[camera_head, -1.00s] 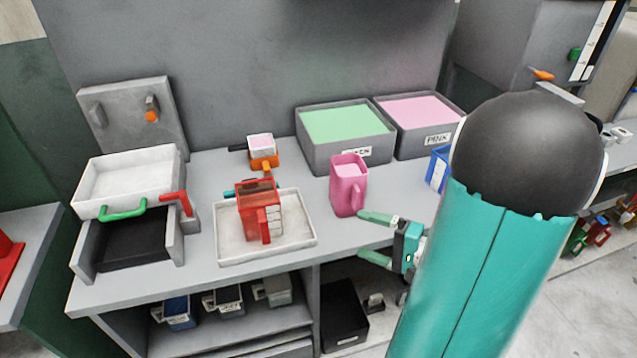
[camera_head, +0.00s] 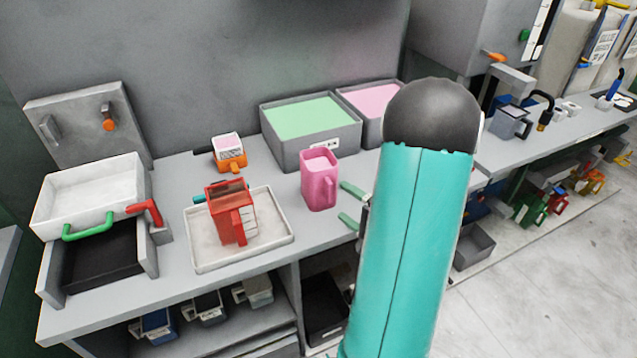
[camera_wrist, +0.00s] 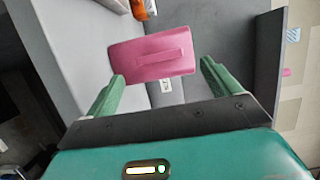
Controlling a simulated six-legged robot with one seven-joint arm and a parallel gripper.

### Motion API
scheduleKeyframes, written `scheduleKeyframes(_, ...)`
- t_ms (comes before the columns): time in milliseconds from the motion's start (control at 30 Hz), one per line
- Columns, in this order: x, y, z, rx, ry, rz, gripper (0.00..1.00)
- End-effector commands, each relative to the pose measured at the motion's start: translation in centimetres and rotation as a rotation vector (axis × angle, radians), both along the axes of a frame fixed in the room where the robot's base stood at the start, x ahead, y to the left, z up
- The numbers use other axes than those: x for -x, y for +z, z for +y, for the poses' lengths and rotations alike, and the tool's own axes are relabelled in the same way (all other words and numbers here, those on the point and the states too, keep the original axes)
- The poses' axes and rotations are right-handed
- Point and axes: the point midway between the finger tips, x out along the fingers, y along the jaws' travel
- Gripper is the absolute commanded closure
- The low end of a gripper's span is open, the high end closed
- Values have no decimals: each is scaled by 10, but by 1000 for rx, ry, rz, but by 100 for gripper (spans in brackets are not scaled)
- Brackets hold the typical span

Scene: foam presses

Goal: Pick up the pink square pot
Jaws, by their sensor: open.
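The pink square pot (camera_head: 319,182) stands upright on the grey bench, right of a white tray. It has a handle on its side and pale pink contents at its top. My gripper (camera_head: 346,204) is open just right of the pot, its green fingers pointing at it and apart from it in the head view. My arm hides the gripper's body there. In the wrist view, the pink pot (camera_wrist: 152,56) lies just ahead of my open gripper (camera_wrist: 163,74), roughly between the line of the two fingers, with its handle facing me. The fingers hold nothing.
A red pot (camera_head: 232,212) stands on the white tray (camera_head: 283,240) to the left. A bin of green material (camera_head: 284,152) and a pink-filled bin (camera_head: 348,96) stand behind the pot. An orange pot (camera_head: 228,155) is at the back. The bench's front edge is close.

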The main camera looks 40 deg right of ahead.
Motion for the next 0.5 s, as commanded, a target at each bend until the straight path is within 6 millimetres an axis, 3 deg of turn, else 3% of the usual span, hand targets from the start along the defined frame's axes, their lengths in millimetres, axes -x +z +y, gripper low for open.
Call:
scheduleKeyframes(333, -49, 0, 5, 1, 6, -1, 11)
scheduleKeyframes(500, -57, 0, 5, 0, 4, 0, 11)
